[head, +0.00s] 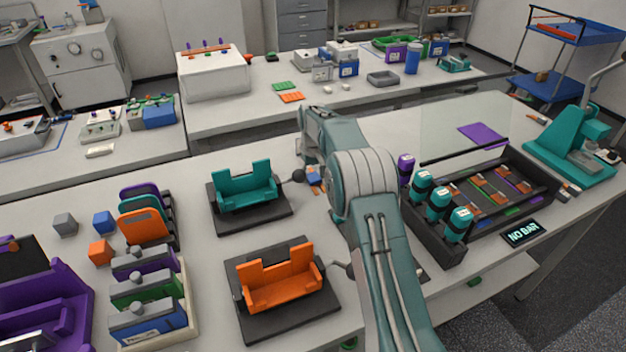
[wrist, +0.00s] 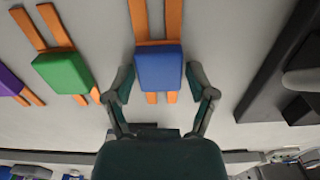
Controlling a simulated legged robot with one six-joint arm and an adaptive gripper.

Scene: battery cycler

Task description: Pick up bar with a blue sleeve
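The bar with a blue sleeve (wrist: 158,68) lies on the pale bench in the wrist view, a blue block with two orange strips sticking out at both ends. My gripper (wrist: 160,85) is open, with one finger on each side of the blue sleeve. Gaps show between the fingers and the sleeve, and nothing is held. In the head view a small blue and orange piece (head: 313,177) shows beside my arm, partly hidden by it. My gripper's fingers are hidden behind my arm there.
Bars with a green sleeve (wrist: 63,72) and a purple sleeve (wrist: 10,82) lie to the left in the wrist view. A dark fixture edge (wrist: 275,75) stands at right. In the head view, teal (head: 247,193) and orange (head: 282,287) fixtures stand left of my arm.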

